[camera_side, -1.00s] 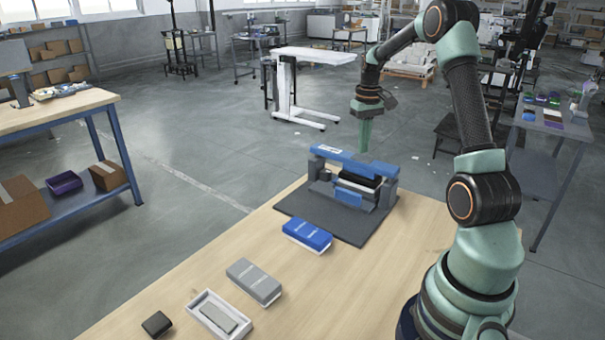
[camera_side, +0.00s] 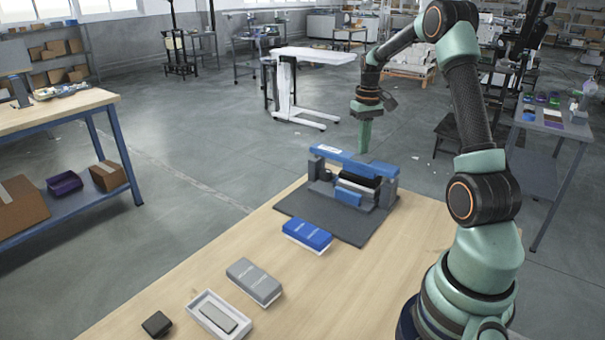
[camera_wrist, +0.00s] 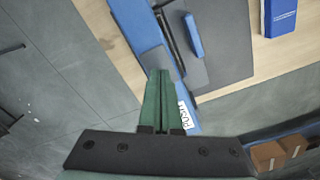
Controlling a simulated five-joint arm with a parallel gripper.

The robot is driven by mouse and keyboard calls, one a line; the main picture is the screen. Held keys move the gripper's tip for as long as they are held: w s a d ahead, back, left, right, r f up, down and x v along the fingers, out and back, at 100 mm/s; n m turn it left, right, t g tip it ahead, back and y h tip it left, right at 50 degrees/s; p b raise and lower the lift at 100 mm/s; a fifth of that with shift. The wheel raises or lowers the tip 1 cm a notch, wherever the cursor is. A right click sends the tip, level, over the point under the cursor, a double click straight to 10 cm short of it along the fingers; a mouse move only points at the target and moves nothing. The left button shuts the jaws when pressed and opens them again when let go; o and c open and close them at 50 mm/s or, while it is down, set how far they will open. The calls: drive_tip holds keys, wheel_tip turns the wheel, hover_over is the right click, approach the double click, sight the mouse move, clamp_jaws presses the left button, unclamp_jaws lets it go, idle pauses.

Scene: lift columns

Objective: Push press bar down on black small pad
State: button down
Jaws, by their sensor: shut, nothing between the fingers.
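The blue press bar (camera_side: 345,160) spans the top of the grey press frame; its white label reads "PUSH" in the wrist view (camera_wrist: 187,112). Under the bar lies a black pad (camera_side: 361,179), which shows as a thin dark strip beside the bar in the wrist view (camera_wrist: 169,36). A small blue block (camera_side: 348,197) sits in front of it. My gripper (camera_side: 364,150) is shut and empty, its green fingers pointing down at the bar's right part. In the wrist view the fingertips (camera_wrist: 160,75) overlap the bar; I cannot tell whether they touch it.
The press stands on a dark grey base plate (camera_side: 340,229). On the wooden table (camera_side: 330,290) are a blue box (camera_side: 307,233), a grey box (camera_side: 254,279), a white tray (camera_side: 205,322) with a grey piece inside, and a small black block (camera_side: 156,323). The table's right side is clear.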

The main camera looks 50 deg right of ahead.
drive_tip(key=shift+f, duration=1.05)
drive_tip(key=shift+r, duration=0.1)
idle(0.4)
wheel_tip(320, 180, up, 8)
drive_tip(key=shift+r, duration=0.2)
idle(0.7)
idle(0.6)
drive_tip(key=a+r+n+t+h, duration=0.1)
drive_tip(key=a+r+n, duration=0.15)
drive_tip(key=a, duration=0.75)
drive_tip(key=a+r+n+t, duration=0.15)
drive_tip(key=a+r, duration=0.25)
drive_tip(key=a, duration=0.5)
drive_tip(key=s+a+f+n+t, duration=0.1)
drive_tip(key=s+a, duration=0.2)
drive_tip(key=a, duration=0.3)
drive_tip(key=s+a+f+n+t+y, duration=0.1)
drive_tip(key=s+a+t, duration=0.1)
drive_tip(key=a, duration=0.5)
drive_tip(key=shift+s+a+f, duration=0.25)
drive_tip(key=shift+s, duration=0.25)
